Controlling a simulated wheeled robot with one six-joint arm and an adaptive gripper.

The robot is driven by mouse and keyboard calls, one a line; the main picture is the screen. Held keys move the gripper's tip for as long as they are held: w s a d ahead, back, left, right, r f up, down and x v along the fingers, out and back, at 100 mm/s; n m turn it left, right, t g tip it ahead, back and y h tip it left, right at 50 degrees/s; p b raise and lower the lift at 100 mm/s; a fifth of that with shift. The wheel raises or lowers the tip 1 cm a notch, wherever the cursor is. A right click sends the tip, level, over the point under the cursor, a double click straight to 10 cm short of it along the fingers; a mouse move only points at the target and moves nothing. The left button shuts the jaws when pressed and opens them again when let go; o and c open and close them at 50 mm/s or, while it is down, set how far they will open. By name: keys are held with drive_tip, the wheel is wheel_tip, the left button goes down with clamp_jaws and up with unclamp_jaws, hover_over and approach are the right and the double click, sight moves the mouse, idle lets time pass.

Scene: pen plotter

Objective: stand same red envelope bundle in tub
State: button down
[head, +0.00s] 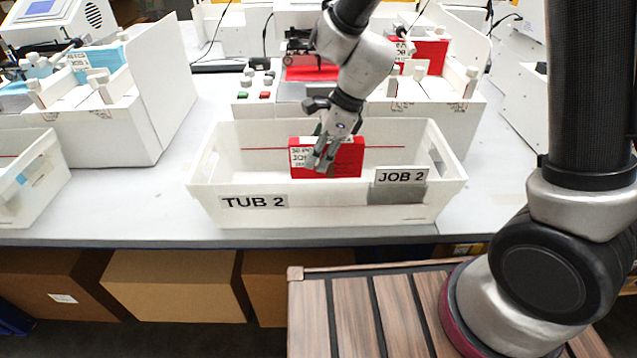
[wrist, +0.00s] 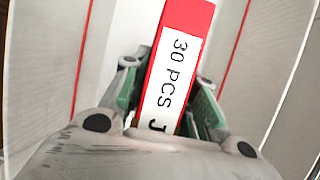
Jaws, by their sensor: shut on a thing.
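The red envelope bundle (head: 347,160) with a white label is inside the white tub marked TUB 2 (head: 330,214), near its middle. It looks roughly upright, its label facing the front. My gripper (head: 322,152) reaches down into the tub and is shut on the bundle. In the wrist view the bundle (wrist: 183,60) runs between the two green-padded fingers, with "30 PCS" readable on its label. The fingers hide part of the bundle. Whether its lower edge touches the tub floor is hidden.
A JOB 2 card (head: 401,177) is on the tub's front right. Behind the tub stands a white machine (head: 450,108) with red envelopes (head: 430,55). Another white tub (head: 28,180) sits at left. Bare grey table (head: 130,205) lies between the tubs.

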sight(318, 178)
wheel_tip(318, 178, down, 7)
drive_tip(key=shift+r, duration=0.15)
idle(0.4)
drive_tip(key=c, duration=1.1)
unclamp_jaws()
drive_tip(key=v, duration=1.2)
drive_tip(key=shift+r, duration=0.15)
drive_tip(key=s+d+r+n+t, duration=0.2)
drive_tip(key=s+d+r+n, duration=0.1)
drive_tip(key=d+r+n, duration=0.65)
drive_tip(key=s+d+r+n+h, duration=0.1)
drive_tip(key=s+d+r+n, duration=0.1)
drive_tip(key=d, duration=0.4)
drive_tip(key=s+d+r+n+t+h, duration=0.1)
drive_tip(key=s+d+r+n+h, duration=0.1)
drive_tip(key=s+d+n, duration=0.2)
drive_tip(key=s+d+r+n+t+h, duration=0.1)
drive_tip(key=s+d+r+n, duration=0.1)
drive_tip(key=s+d, duration=0.5)
drive_tip(key=shift+s+d+r+n+h, duration=0.15)
drive_tip(key=shift+d+n, duration=0.1)
drive_tip(key=shift+d, duration=0.2)
drive_tip(key=shift+s+d+r+n+h, duration=0.1)
drive_tip(key=shift+d+n+h, duration=0.1)
drive_tip(key=shift+d, duration=0.2)
